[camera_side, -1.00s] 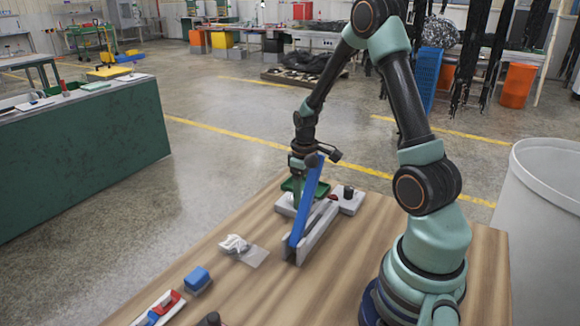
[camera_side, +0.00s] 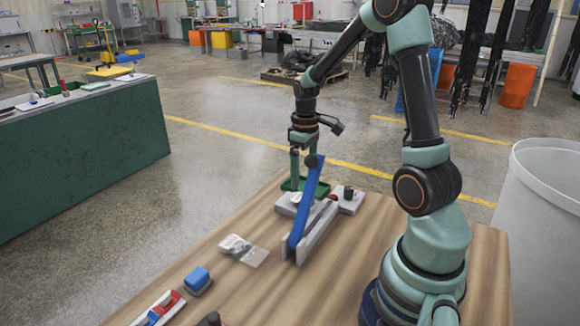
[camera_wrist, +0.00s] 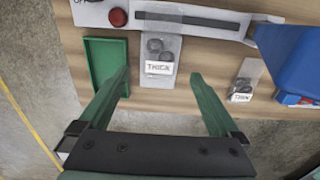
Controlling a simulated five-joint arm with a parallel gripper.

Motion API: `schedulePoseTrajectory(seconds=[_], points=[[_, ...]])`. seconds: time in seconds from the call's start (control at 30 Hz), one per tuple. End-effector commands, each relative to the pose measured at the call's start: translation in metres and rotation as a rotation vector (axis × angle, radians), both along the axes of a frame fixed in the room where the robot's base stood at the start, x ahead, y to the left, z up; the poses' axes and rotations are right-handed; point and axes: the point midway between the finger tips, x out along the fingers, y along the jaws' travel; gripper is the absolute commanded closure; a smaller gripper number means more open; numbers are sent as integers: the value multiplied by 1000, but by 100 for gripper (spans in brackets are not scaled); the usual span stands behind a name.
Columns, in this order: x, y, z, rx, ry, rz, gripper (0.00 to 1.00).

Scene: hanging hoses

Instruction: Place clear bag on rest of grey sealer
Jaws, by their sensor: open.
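The grey sealer (camera_side: 322,228) stands on the wooden table with its blue lever (camera_side: 306,215) raised at a slant; its body (camera_wrist: 205,14) runs along the top of the wrist view, with a dark strip and a red knob. A clear bag (camera_wrist: 161,48) labelled THICK holds dark rings, and its upper end appears to overlap the sealer. A second clear bag (camera_wrist: 244,82), with a label that seems to read THIN, lies to the right. My gripper (camera_wrist: 162,80) is open above the table, its green fingers apart, empty, below the THICK bag in the picture.
A green tray (camera_wrist: 105,62) lies left of the THICK bag; its rim also shows behind the sealer. A blue block (camera_side: 197,280) and a red and white item (camera_side: 160,309) lie near the table's front left. A white bin (camera_side: 545,220) stands to the right.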

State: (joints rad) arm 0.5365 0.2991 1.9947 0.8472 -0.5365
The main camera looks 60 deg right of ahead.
Motion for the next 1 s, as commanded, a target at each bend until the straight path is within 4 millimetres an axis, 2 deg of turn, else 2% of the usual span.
schedulePoseTrajectory(seconds=[0.03,0.2,0.37,0.47,0.57,0.73,0.9,1.0], points=[[1,-1,12,-3,-6,0,1],[1,0,37,-2,-3,0,1],[1,1,49,-2,-3,0,1],[2,9,58,-11,-20,4,1],[4,31,74,-32,-63,8,1],[0,86,107,-64,-188,11,1],[-15,138,130,-60,-320,11,1],[-25,162,137,-44,-389,9,1]])
